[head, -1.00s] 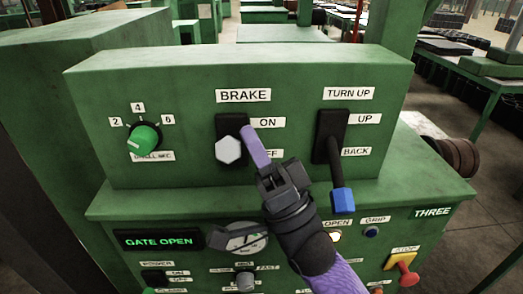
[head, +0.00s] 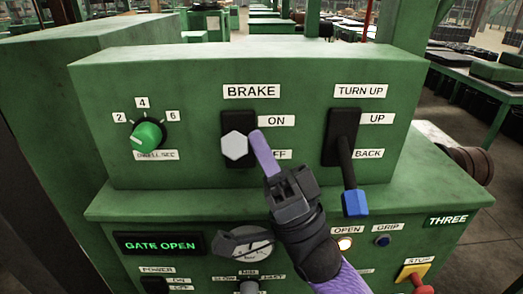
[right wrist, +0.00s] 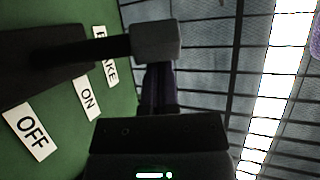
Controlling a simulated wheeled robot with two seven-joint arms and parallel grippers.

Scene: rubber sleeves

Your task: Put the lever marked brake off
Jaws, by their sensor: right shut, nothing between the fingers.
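The brake lever has a pale grey hexagonal knob (head: 235,147) on a dark slot plate (head: 238,123) under the BRAKE label (head: 251,91). The knob points out toward the head camera, left of the ON label (head: 276,121) and the partly covered OFF label (head: 279,154). In the right wrist view the knob (right wrist: 157,42) sits on a dark stem (right wrist: 100,47). My right gripper (head: 255,135) is shut and empty, its purple fingertips just right of the knob. Whether they touch it I cannot tell. My left gripper is not in view.
The TURN UP lever, with a blue knob (head: 355,203), hangs down by the BACK label, right of my gripper. A green dial (head: 148,135) is at left. Below are a GATE OPEN display (head: 160,244), a lit button (head: 344,244) and a red stop knob (head: 419,280).

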